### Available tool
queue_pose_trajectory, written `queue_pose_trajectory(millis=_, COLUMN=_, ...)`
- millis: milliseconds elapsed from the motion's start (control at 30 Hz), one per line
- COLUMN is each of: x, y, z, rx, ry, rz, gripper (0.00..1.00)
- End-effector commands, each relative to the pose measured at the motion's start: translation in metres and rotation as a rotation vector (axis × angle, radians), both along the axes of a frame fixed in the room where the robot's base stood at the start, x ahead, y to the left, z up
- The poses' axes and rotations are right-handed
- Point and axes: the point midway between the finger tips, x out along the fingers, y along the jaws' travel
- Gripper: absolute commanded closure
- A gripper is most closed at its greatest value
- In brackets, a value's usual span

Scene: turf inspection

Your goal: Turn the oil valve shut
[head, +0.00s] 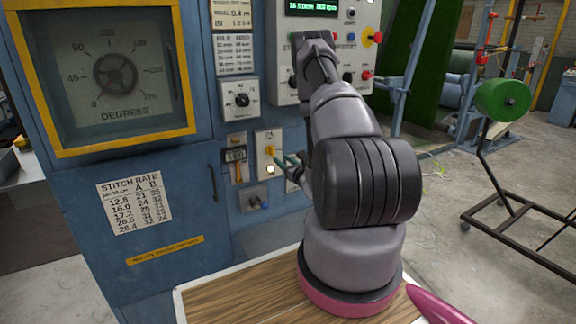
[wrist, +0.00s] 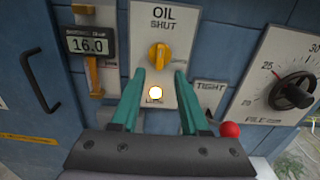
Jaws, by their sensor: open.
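The oil valve is a yellow knob (wrist: 158,57) on a pale plate (wrist: 153,22) marked OIL and SHUT in the wrist view. Its grip looks roughly upright; its exact angle is hard to tell. The plate also shows in the head view (head: 263,139), left of my arm. My gripper (wrist: 160,74) is open, with its teal fingers apart, pointing at the plate. The knob shows between and just above the fingertips, and nothing is held. Contact with the knob cannot be made out. In the head view my gripper (head: 288,161) is partly hidden by my arm.
A lit round lamp (wrist: 155,93) sits below the knob. A display reading 16.0 (wrist: 88,45) and a yellow lever (wrist: 92,75) are to the left. A red ball (wrist: 230,130) and the PILE dial (wrist: 290,94) are to the right. A door handle (wrist: 40,82) stands at far left.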

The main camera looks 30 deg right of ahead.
Motion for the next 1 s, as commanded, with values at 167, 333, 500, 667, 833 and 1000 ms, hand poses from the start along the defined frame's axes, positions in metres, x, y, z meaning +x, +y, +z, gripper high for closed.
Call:
queue_pose_trajectory(millis=167, x=-0.03, y=-0.002, z=-0.001, rx=0.003, ry=0.002, rz=-0.004, gripper=0.55)
queue_pose_trajectory(millis=333, x=-0.043, y=-0.002, z=0.0, rx=0.002, ry=0.001, rz=-0.002, gripper=0.55)
queue_pose_trajectory(millis=500, x=-0.044, y=-0.002, z=0.0, rx=0.001, ry=0.0, rz=-0.002, gripper=0.55)
queue_pose_trajectory(millis=667, x=-0.044, y=-0.002, z=0.0, rx=0.001, ry=0.0, rz=-0.001, gripper=0.55)
queue_pose_trajectory(millis=833, x=-0.044, y=-0.002, z=0.0, rx=0.001, ry=0.0, rz=-0.001, gripper=0.55)
queue_pose_trajectory(millis=1000, x=-0.033, y=0.017, z=0.026, rx=-0.001, ry=-0.035, rz=0.082, gripper=0.55)
